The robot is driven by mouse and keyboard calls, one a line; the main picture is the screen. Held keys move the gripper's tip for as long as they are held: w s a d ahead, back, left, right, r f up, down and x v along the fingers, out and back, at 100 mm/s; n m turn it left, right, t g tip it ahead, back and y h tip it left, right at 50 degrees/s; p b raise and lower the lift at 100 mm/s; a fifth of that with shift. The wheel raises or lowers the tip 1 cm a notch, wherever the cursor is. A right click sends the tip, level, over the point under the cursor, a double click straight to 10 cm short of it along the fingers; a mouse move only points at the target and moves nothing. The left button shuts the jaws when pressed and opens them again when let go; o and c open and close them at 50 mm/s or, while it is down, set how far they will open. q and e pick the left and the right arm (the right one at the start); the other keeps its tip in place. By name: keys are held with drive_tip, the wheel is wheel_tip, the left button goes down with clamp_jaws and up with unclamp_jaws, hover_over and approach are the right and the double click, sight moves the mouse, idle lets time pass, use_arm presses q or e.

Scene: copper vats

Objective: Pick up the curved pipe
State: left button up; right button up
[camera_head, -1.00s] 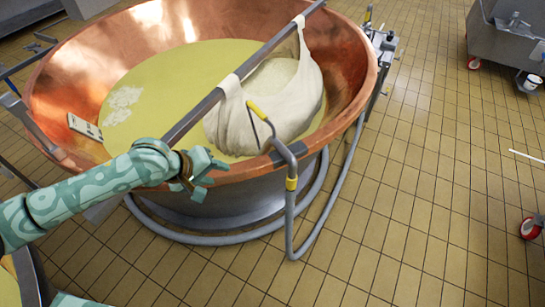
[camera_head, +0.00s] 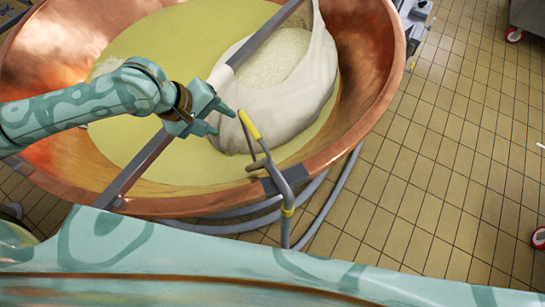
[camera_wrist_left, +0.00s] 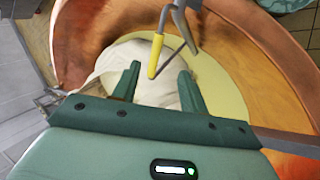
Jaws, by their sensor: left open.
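The curved pipe (camera_head: 289,180) is grey with a yellow end and a yellow band, and hooks over the front rim of the copper vat (camera_head: 365,115). Its yellow end rises inside the rim, in front of the white cloth bag (camera_head: 285,105). My left gripper (camera_head: 225,121) is open just left of that yellow end. In the left wrist view the yellow end of the pipe (camera_wrist_left: 156,55) appears between the open fingertips; I cannot tell whether they touch it. My right gripper is not in view.
A metal bar (camera_head: 145,165) crosses the vat under my left gripper and carries the cloth bag. Yellow liquid (camera_head: 150,40) fills the vat. A grey hose (camera_head: 335,195) runs around its base. Tiled floor (camera_head: 450,150) is open at right.

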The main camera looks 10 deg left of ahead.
use_arm(q)
drive_tip(key=b, duration=0.3)
approach(255, 134)
wheel_tip(255, 134, down, 3)
drive_tip(key=d, duration=0.1)
drive_tip(key=shift+w+d+f+b, duration=0.25)
drive_tip(key=shift+w+f+b, duration=0.05)
drive_tip(key=shift+w+f, duration=0.25)
drive_tip(key=shift+w+d+f+b, duration=0.25)
drive_tip(key=shift+w+f, duration=0.2)
drive_tip(key=shift+w, duration=0.1)
drive_tip(key=shift+d+f, duration=0.2)
drive_tip(key=shift+f, duration=0.1)
drive_tip(key=b+x, duration=0.3)
drive_tip(key=x, duration=0.2)
drive_tip(key=shift+r, duration=0.1)
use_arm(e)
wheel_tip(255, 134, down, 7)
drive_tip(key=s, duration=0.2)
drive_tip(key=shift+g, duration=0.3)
use_arm(q)
drive_tip(key=shift+s, duration=0.1)
clamp_jaws()
drive_tip(key=shift+r, duration=0.1)
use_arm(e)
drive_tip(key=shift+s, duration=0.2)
